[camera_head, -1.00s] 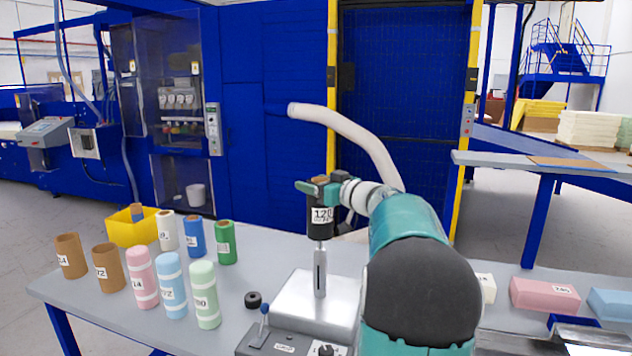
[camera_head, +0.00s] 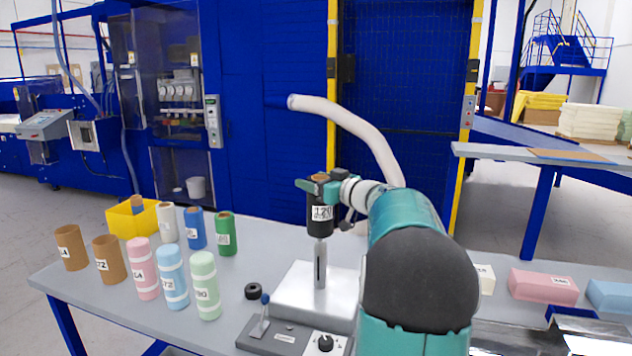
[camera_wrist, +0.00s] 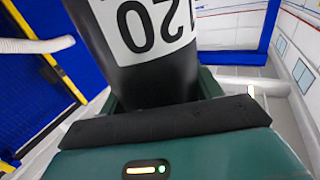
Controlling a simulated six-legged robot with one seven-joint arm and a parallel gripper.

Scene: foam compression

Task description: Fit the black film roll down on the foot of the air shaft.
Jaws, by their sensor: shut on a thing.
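The black film roll (camera_head: 320,215), labelled 120, is upright at the shaft's upper end. The silver air shaft (camera_head: 320,262) stands upright on a metal block (camera_head: 300,285), and its lower part is bare below the roll. The shaft's top is hidden; the roll appears to be around it. My gripper (camera_head: 320,181) is shut on the roll's upper end, where a brown core rim shows. In the wrist view the black roll (camera_wrist: 150,70) fills the space beyond my gripper, its label upside down.
A control box (camera_head: 290,338) with a lever and knob sits in front of the block. Several coloured rolls (camera_head: 172,278) and a yellow bin (camera_head: 131,222) stand at the left. Foam blocks (camera_head: 543,287) lie at the right.

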